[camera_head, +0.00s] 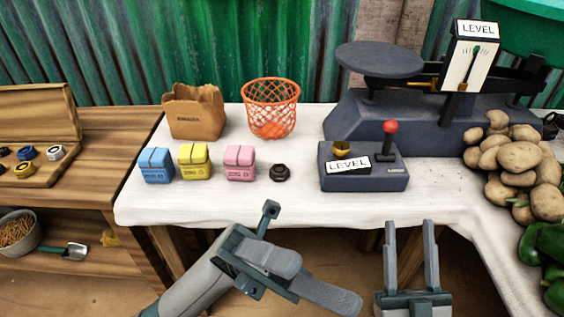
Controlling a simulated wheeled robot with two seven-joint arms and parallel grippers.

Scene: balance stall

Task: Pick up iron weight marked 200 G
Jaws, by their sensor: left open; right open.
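A small dark round weight (280,173) stands on the white-clothed table, right of the pink packet; its marking is too small to read. More round weights sit in an open wooden box (62,178) at the far left: a blue one (26,153), a yellow one (24,170), a white one (56,153) and a partly cut-off dark one. I cannot tell which is marked 200 G. My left gripper (311,255) is open and empty, in front of the table edge, below the dark weight in the picture. My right gripper (410,226) is open and empty, further right, fingers pointing up.
Blue (157,166), yellow (194,162) and pink (239,163) packets stand left of the dark weight. Behind are a paper bag (194,112) and an orange basket (270,107). A lever box (365,170), balance (380,112) and potatoes (515,160) occupy the right. The cloth's front strip is clear.

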